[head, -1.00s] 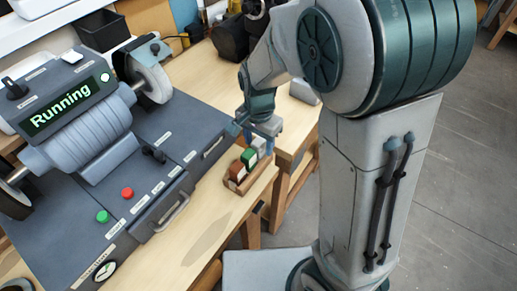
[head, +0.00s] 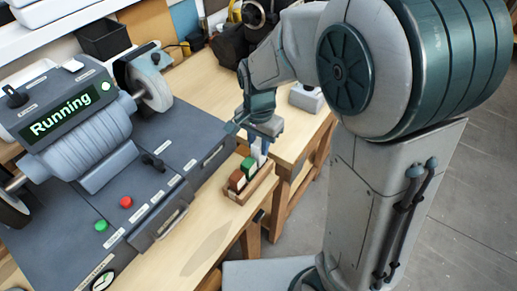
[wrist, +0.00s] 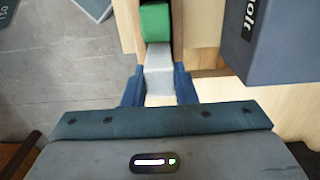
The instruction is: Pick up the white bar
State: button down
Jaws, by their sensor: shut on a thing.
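The white bar (head: 259,151) stands upright at the right end of a small wooden holder (head: 257,187), just below my gripper (head: 260,139). In the wrist view the white bar (wrist: 158,68) sits between the two blue fingers, and my gripper (wrist: 159,90) is shut on it. A green bar (head: 249,167) stands next to it in the holder, and it also shows ahead in the wrist view (wrist: 155,22). A brown-red bar (head: 237,180) is at the holder's left end. I cannot tell whether the white bar's foot is clear of the holder.
A grey machine with a screen reading "Running" (head: 60,117) stands left of the holder. A dark box with lettering (wrist: 268,40) is close on the right in the wrist view. The wooden bench (head: 205,235) is clear in front of the holder.

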jog(key=s+d+r+b, duration=0.1)
jog(key=s+d+r, duration=0.5)
jog(key=d+r, duration=0.2)
jog(key=shift+s+d+r, duration=0.15)
jog(key=shift+s+d, duration=0.1)
jog(key=shift+d, duration=0.6)
